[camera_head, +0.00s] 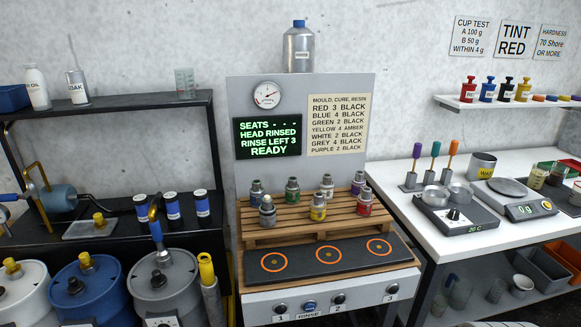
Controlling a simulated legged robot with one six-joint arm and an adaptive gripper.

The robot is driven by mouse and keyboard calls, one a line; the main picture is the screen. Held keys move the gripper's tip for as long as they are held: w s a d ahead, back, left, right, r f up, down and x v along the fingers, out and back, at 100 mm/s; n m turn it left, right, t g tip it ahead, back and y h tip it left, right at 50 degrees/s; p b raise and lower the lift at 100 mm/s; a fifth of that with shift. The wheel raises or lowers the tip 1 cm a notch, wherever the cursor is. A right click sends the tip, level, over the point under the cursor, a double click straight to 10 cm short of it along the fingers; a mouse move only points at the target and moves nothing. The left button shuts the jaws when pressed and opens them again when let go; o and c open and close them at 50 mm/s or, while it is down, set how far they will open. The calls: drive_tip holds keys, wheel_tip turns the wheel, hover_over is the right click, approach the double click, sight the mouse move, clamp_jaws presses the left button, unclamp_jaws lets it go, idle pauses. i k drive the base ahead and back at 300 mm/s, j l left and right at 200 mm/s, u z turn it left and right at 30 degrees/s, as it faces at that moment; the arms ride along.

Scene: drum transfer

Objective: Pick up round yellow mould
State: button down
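The round yellow mould (318,208) stands upright on the wooden rack (290,235) in the middle. It has a grey metal top and is in the front row. A red mould (365,203) is to its right and a grey mould (267,213) to its left. Behind are green (292,190), white (327,187) and purple (358,183) moulds and a bluish one (257,194). My gripper is not in view.
A black panel with orange-ringed seats (327,253) lies in front of the rack, all seats empty. Drums (85,290) stand at the lower left. A white bench (500,238) with scales (515,200) and cups is on the right.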

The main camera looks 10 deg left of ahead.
sight(318, 205)
drive_tip(key=i+j+u, duration=0.1)
drive_tip(key=i+j, duration=0.15)
drive_tip(key=i, duration=0.15)
drive_tip(key=i+j, duration=0.15)
drive_tip(key=i, duration=0.3)
drive_tip(key=j+u, duration=0.05)
